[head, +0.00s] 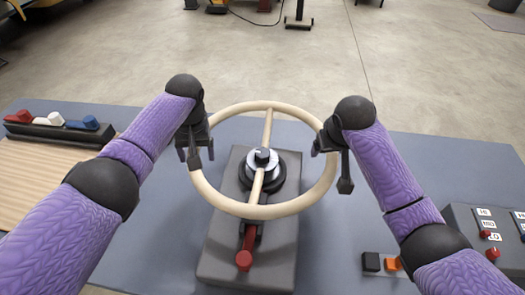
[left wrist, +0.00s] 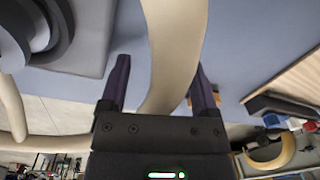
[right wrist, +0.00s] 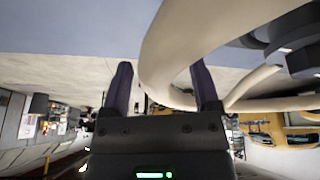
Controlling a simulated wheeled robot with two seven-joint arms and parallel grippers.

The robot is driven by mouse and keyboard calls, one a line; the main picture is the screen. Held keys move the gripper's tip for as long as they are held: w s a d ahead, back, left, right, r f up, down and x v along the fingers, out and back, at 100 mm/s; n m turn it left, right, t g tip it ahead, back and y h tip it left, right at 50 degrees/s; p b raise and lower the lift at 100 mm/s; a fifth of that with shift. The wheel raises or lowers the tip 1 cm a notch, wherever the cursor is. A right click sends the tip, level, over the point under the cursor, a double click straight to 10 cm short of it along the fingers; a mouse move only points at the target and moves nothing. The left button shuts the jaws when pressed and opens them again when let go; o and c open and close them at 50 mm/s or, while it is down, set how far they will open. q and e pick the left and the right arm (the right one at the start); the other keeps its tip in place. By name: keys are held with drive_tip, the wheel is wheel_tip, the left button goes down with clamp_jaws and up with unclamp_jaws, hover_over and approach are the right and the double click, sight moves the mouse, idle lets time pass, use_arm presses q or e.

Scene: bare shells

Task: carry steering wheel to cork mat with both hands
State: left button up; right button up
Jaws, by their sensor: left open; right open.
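The cream steering wheel (head: 275,211) sits level around the hub of a dark grey pedestal (head: 215,245) in the middle of the table. My left gripper (head: 197,158) is open at the rim's left side; in the left wrist view the rim (left wrist: 175,60) passes between its fingers (left wrist: 160,85). My right gripper (head: 335,165) is open at the rim's right side; in the right wrist view the rim (right wrist: 165,55) lies between or just over its fingers (right wrist: 163,90). I cannot tell whether any finger touches the rim. A wood-toned mat (head: 35,180), perhaps the cork mat, lies at the left.
A dark rack with red, white and blue pieces (head: 60,131) stands behind the mat. A red lever (head: 245,258) is on the pedestal's front. Black and orange blocks (head: 371,262) and a labelled switch box (head: 480,235) are at the right.

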use_arm(q)
drive_tip(key=shift+c, duration=0.4)
use_arm(e)
drive_tip(key=shift+c, duration=0.4)
use_arm(q)
clamp_jaws()
use_arm(e)
clamp_jaws()
idle(0.4)
